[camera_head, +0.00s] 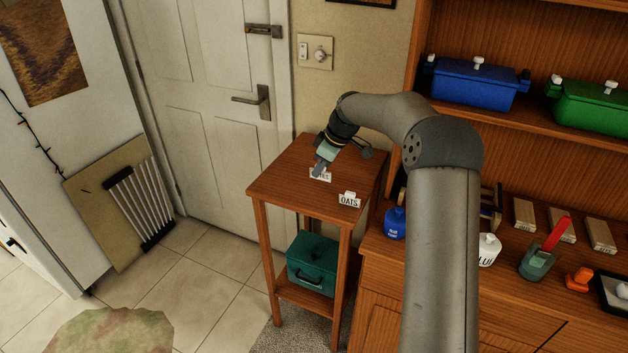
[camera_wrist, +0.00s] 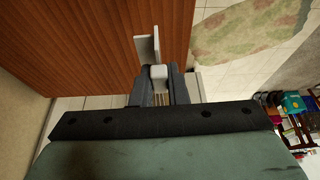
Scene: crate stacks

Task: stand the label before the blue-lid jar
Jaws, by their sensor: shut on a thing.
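My gripper (camera_head: 318,170) is at the top of the small wooden table and is shut on a white label (camera_head: 320,176), whose dark lettering I cannot read fully. In the wrist view the fingers (camera_wrist: 158,88) pinch the label's small block, and its white plate (camera_wrist: 147,48) stands out beyond them. Whether the label touches the table top cannot be told. A second label, marked OATS (camera_head: 349,200), stands near the table's front right corner. A blue jar-like container (camera_head: 395,224) with pale lettering stands on the wooden cabinet to the right; its lid is hard to tell apart.
The small table (camera_head: 290,185) has a green box (camera_head: 312,264) on its lower shelf. The cabinet top holds a white jar (camera_head: 488,250), a cup with a red-handled tool (camera_head: 538,262), an orange object (camera_head: 578,280) and several small blocks. Blue (camera_head: 475,84) and green (camera_head: 592,106) crates sit on the shelf above.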

